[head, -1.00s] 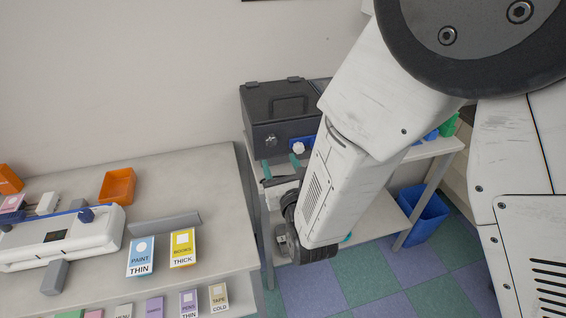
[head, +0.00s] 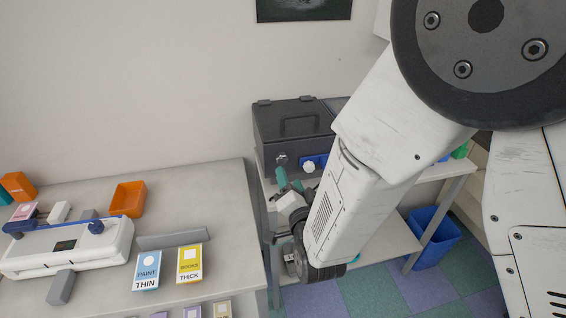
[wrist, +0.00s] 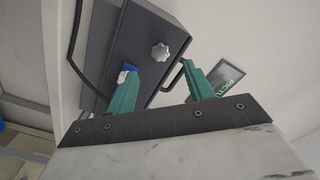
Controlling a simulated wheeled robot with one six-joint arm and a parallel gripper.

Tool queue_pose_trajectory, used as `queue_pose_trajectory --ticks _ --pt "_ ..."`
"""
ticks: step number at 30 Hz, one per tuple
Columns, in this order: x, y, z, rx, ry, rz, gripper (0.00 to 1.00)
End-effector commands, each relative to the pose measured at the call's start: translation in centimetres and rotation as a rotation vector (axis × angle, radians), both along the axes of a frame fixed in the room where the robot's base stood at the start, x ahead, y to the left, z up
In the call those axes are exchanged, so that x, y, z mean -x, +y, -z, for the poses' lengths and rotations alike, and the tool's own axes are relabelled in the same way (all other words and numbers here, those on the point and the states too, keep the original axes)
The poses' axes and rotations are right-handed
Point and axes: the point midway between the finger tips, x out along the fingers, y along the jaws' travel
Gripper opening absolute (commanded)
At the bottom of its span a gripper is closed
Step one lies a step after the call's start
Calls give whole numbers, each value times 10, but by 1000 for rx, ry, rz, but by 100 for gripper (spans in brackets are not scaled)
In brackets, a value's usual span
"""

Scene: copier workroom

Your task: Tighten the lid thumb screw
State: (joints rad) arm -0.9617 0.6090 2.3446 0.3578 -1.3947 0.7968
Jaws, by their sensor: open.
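A dark grey box (head: 290,130) with a lid handle stands on a side table. A metallic knob (head: 282,160) sits on its front; it appears star-shaped in the wrist view (wrist: 160,52). To its right is a white knob (head: 309,167) on a blue mount (head: 320,160). In the wrist view the blue mount (wrist: 127,69) is partly hidden behind one finger. My gripper (head: 290,182) has green fingers, open and empty, just below and in front of the box. In the wrist view my gripper (wrist: 162,68) has its fingers spread, with the star knob beyond the gap between them, untouched.
A near table (head: 210,225) at left holds a white laminator-like machine (head: 70,245), an orange tray (head: 127,198) and label cards. A blue bin (head: 434,238) stands under the side table at right. My arm hides part of the box and side table.

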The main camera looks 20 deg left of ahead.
Motion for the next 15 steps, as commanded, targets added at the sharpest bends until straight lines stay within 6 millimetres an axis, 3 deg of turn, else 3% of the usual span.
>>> queue_pose_trajectory --ticks 3,9,15 --pt "0 0 0 267 -187 0 52" --pt "0 1 0 623 -436 -1 52" --pt "-2 1 0 769 -538 -1 52"
